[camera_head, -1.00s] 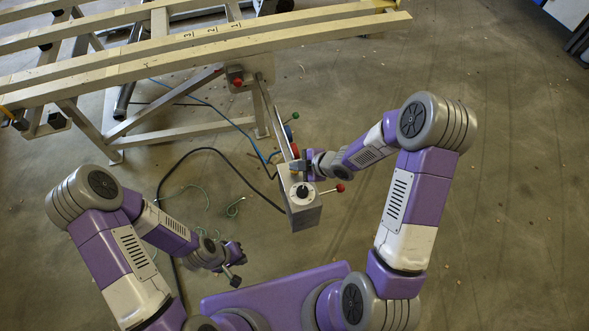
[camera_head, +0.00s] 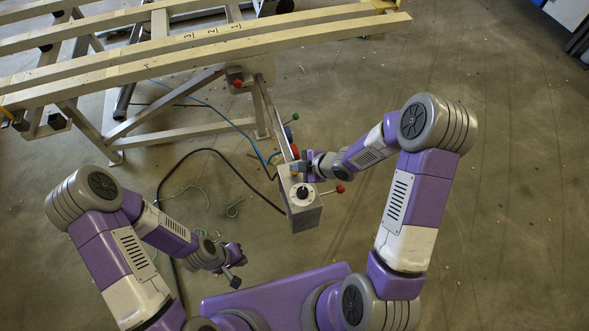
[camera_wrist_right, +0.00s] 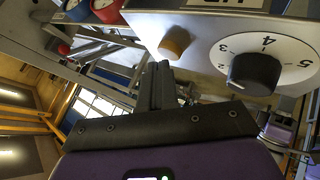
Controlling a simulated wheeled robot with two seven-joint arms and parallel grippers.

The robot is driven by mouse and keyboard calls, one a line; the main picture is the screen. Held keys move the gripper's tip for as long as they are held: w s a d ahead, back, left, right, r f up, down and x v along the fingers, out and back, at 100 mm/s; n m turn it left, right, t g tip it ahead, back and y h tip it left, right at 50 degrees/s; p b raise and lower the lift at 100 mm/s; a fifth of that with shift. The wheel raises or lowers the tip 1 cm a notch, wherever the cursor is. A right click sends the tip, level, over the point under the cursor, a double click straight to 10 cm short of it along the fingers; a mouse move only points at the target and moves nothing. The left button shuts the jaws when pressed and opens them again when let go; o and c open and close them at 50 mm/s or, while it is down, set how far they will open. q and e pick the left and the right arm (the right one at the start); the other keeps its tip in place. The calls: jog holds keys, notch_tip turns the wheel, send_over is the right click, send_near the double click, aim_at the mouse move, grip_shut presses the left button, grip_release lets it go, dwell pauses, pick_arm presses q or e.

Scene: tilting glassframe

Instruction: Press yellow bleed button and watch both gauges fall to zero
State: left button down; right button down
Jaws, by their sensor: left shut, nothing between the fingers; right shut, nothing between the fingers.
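The yellow bleed button (camera_wrist_right: 174,42) sticks out of the pale control box (camera_head: 305,214) in the right wrist view. My right gripper (camera_wrist_right: 163,68) is shut and empty, its fingertips just below the button in that view; I cannot tell if they touch it. In the head view my right gripper (camera_head: 304,171) is at the box's upper end. A blue gauge (camera_wrist_right: 77,9) and a red gauge (camera_wrist_right: 107,10) are cut off at the top left of the wrist view; their readings cannot be made out. My left gripper (camera_head: 236,266) is shut and empty, low and away from the box.
A black numbered dial knob (camera_wrist_right: 254,73) sits beside the button; it also shows in the head view (camera_head: 303,192). A red-tipped lever (camera_head: 339,189) sticks out right of the box. A wooden-railed metal frame (camera_head: 190,47) stands behind. Hoses lie on the floor.

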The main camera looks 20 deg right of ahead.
jog(key=shift+r, duration=0.5)
jog(key=shift+p, duration=0.3)
notch_tip(320, 180, up, 5)
jog(key=p, duration=0.4)
dwell(0.5)
